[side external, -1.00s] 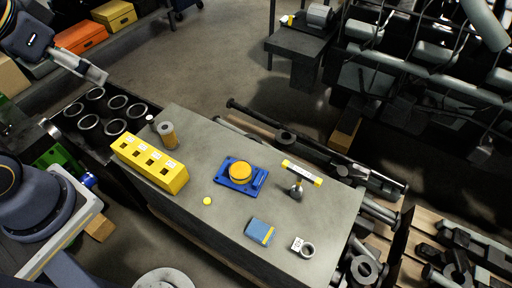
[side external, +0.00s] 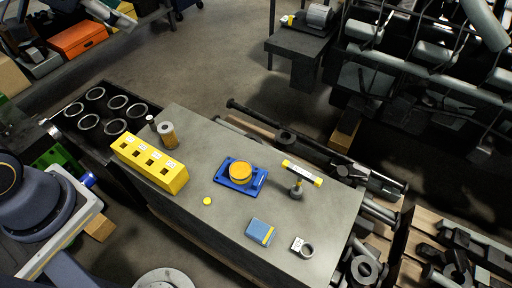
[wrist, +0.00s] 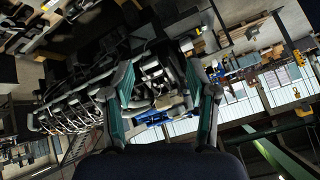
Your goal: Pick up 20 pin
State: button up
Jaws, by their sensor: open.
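No label reading "20" can be made out, so I cannot tell for certain which part is the 20 pin. In the side external view, a small dark cylinder with a pale top (side external: 151,121) stands at the left end of the workbench, beside a larger tan cylinder with a grey top (side external: 168,136). A yellow block with several labelled square holes (side external: 150,162) lies in front of them.
Engine machinery (side external: 430,60) stands behind.

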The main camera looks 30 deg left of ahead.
jog(key=w+a+f+m, duration=0.1)
jog(key=w+a, duration=0.2)
jog(key=w, duration=0.4)
jog(key=w+a+f+g+y, duration=0.1)
jog(key=w+a+f, duration=0.9)
jog(key=a, duration=0.1)
jog(key=n+g, duration=0.2)
send_over(148, 118)
jog(key=w+d, duration=0.3)
jog(key=d, duration=0.2)
notch_tip(148, 118, down, 16)
jog(key=s+a+f+n+g+h, duration=0.1)
jog(key=s+a+f+n, duration=0.2)
jog(key=f, duration=0.4)
jog(key=s+a+f+n, duration=0.1)
jog(key=s+a+f, duration=0.1)
jog(key=s+f, duration=0.5)
jog(key=x, duration=1.2)
jog(key=shift+w+r, duration=0.15)
jog(key=shift+w, duration=0.15)
jog(key=shift+d+x, duration=0.1)
jog(key=shift+x, duration=1.25)
jog(key=shift+d+x, duration=0.15)
jog(key=shift+x, duration=1.2)
jog(key=shift+w, duration=0.1)
grip_shut()
